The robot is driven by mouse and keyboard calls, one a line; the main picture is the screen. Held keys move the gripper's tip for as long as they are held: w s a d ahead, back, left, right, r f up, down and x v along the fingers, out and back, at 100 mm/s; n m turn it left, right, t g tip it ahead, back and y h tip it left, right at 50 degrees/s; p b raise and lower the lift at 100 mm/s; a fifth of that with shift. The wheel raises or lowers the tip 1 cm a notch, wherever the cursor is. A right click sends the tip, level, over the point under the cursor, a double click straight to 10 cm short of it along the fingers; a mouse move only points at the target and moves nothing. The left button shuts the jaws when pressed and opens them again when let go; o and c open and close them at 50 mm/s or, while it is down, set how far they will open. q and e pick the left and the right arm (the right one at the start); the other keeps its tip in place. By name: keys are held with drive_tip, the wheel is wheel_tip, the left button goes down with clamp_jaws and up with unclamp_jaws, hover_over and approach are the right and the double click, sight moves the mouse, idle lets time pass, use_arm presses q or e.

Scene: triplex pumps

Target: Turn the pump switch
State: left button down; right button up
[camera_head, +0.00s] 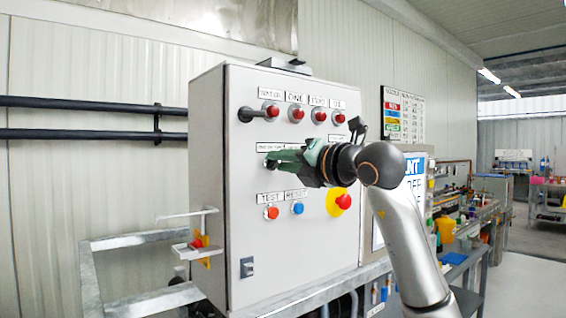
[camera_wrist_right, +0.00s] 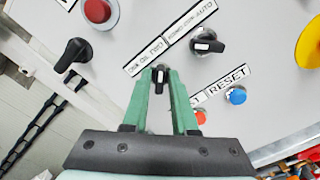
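The grey control cabinet (camera_head: 290,240) fills the middle of the head view. My right gripper (camera_head: 275,160) reaches its front from the right at mid height and hides part of that row. In the right wrist view, the two green fingers of my right gripper (camera_wrist_right: 160,80) stand apart, one on each side of a small black rotary switch (camera_wrist_right: 160,73). Whether they touch it is unclear. The label above it is tilted and only partly readable. A second black switch (camera_wrist_right: 207,45), with an AUTO label, sits to its right, clear of the fingers. My left gripper is not in view.
Red buttons (camera_head: 297,113) and a black lever knob (camera_head: 246,114) line the top row. An orange TEST button (camera_head: 271,213), a blue RESET button (camera_head: 297,208) and a red emergency stop (camera_head: 343,202) are below. A metal rail (camera_head: 150,239) runs at the left.

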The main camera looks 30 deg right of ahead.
drive_tip(key=shift+o, duration=1.2)
drive_tip(key=shift+s, duration=0.1)
drive_tip(key=s+d+b, duration=0.1)
drive_tip(key=s+b, duration=0.1)
drive_tip(key=s, duration=1)
drive_tip(key=shift+s, duration=0.15)
